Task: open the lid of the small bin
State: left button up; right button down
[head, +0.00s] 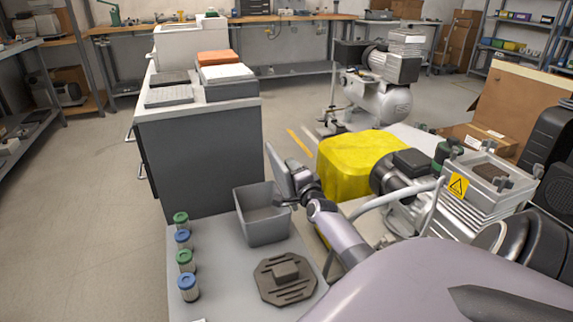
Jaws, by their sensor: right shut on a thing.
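The small bin (264,220) is a grey square box on the grey table, left of my right arm. Its top is open and I see into its empty-looking inside. The lid (279,172) is a grey panel standing nearly upright at the bin's back right. My right gripper (290,196) is at the bin's right rim, beside the lid, and is shut on the lid. Its fingertips are small and partly hidden, so the exact grip is hard to see. My left gripper is not in view.
Several small jars (185,259) with blue and green caps line the table's left edge. A dark slotted plate (285,279) lies in front of the bin. A grey cabinet (200,155) stands behind. A yellow-covered unit (356,165) and compressor parts crowd the right.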

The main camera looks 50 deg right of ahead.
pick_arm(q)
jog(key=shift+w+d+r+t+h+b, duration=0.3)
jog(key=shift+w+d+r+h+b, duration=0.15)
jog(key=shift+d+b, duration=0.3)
pick_arm(e)
jog(key=shift+s+d+f+m, duration=0.25)
jog(key=shift+d+m, duration=0.1)
jog(key=shift+m, duration=0.25)
jog(key=shift+s+d+f+m, duration=0.15)
jog(key=shift+d+f+m, duration=0.15)
jog(key=shift+m, duration=0.3)
jog(key=shift+d, duration=0.1)
jog(key=c, duration=0.8)
grip_release()
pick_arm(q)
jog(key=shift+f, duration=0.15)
pick_arm(e)
jog(key=shift+o, duration=0.2)
jog(key=shift+r, duration=0.1)
jog(key=shift+s, duration=0.1)
